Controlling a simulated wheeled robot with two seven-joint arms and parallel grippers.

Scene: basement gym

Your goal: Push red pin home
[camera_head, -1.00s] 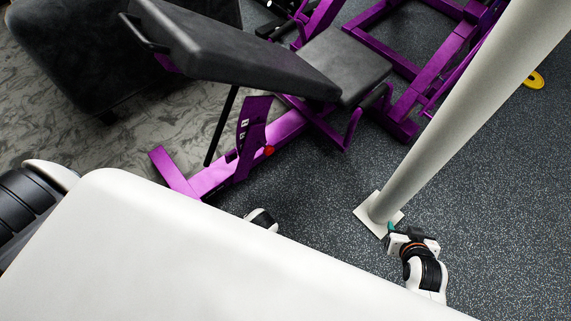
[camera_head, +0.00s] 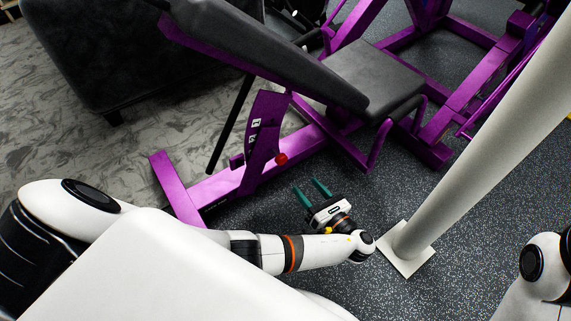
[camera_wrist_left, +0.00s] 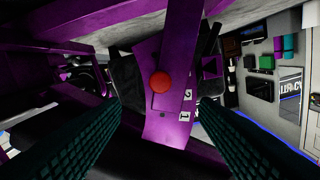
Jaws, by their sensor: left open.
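The red pin (camera_head: 281,158) shows as a small round red knob on the purple numbered plate (camera_head: 261,130) of the weight bench. In the left wrist view the red pin (camera_wrist_left: 160,83) faces the camera, near the middle, with the plate's numbers to its lower right. How deep the pin sits cannot be told. My left gripper (camera_head: 311,188) is open and empty, its green fingers pointing up toward the bench, a little below and right of the pin and apart from it. In the wrist view its two fingers (camera_wrist_left: 160,140) flank the lower picture. My right gripper is out of view.
The bench's black seat (camera_head: 375,78) and backrest (camera_head: 262,50) rise above the pin area. A pale column on a square base (camera_head: 407,262) stands right of my left gripper. Part of my right arm shows at the right edge. Speckled floor lies clear below the bench.

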